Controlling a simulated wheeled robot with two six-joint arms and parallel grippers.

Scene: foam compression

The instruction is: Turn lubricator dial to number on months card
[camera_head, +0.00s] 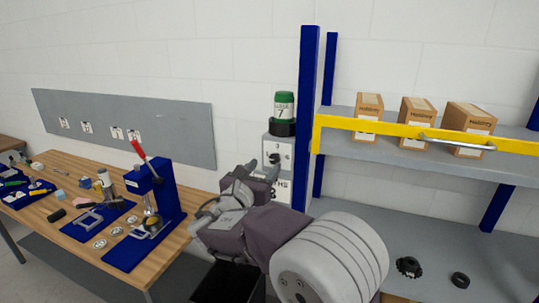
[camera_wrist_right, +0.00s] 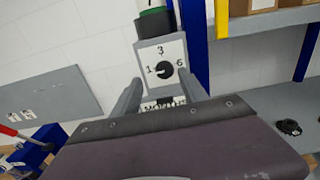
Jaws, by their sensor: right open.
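The lubricator has a green canister (camera_head: 284,105) with a label showing a 7, above a grey box with a white dial plate. Its black dial (camera_wrist_right: 164,69) has 3 above, 1 at left and 6 at right; its pointer direction is too small to tell. The months card (camera_head: 284,190) is below the box; its large number looks like 3, partly covered by my gripper. My right gripper (camera_head: 250,182) is open and empty, in front of the dial and apart from it. Its fingers (camera_wrist_right: 160,96) frame the box from below in the wrist view. My left gripper is out of view.
A blue post (camera_head: 307,110) and a shelf with a yellow front beam (camera_head: 350,124) and cartons (camera_head: 417,110) stand close at right. At left, a wooden bench (camera_head: 75,225) holds a blue press (camera_head: 165,195) and small parts. A grey panel (camera_head: 180,125) is on the wall.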

